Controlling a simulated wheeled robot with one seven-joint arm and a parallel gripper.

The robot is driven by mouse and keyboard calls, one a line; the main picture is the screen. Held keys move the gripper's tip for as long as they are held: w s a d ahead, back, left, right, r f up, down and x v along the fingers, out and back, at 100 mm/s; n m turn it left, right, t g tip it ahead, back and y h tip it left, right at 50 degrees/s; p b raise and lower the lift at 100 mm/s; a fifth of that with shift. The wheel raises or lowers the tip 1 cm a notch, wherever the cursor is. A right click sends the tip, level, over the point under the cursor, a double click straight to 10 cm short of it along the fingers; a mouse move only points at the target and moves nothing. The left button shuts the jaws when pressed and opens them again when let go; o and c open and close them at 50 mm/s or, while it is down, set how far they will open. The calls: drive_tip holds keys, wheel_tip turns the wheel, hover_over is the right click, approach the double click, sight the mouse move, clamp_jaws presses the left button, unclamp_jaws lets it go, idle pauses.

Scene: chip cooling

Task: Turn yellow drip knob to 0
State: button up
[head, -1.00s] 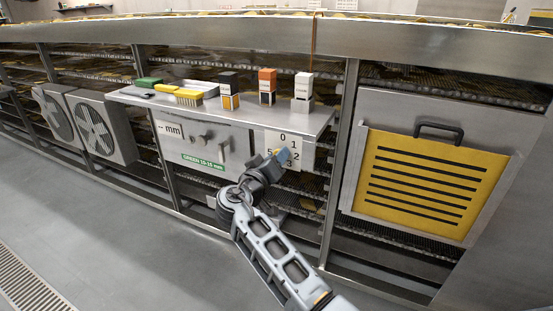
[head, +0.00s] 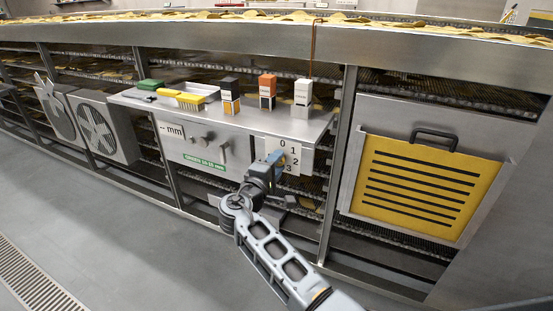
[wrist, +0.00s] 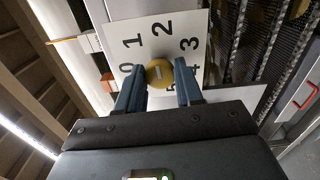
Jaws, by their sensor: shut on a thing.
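The yellow drip knob (wrist: 160,74) sits on a white number plate (wrist: 128,42) and has a small pale mark on its face. My gripper (wrist: 160,84) has its two blue fingers on either side of the knob and is shut on it. Numbers 0, 1, 2, 3 and 4 show around the knob in the wrist view; others are hidden by the fingers. I cannot tell surely which number the mark points at. In the head view my gripper (head: 276,158) covers most of the knob, in front of the plate (head: 297,150).
Left of the plate is a steel panel (head: 181,149) with small knobs and a green label. A shelf (head: 262,123) above holds boxes and a yellow brush (head: 190,101). A yellow striped panel (head: 425,182) is at right, fans (head: 97,130) at left. The floor in front is clear.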

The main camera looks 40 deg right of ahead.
drive_tip(key=shift+a+n+p, duration=0.1)
drive_tip(key=shift+n+p, duration=5.5)
drive_tip(key=shift+n, duration=3.1)
drive_tip(key=shift+f, duration=0.15)
drive_tip(key=o, duration=1)
drive_tip(key=shift+o, duration=0.2)
drive_tip(key=v, duration=0.7)
drive_tip(key=shift+a, duration=0.35)
drive_tip(key=shift+s, duration=0.15)
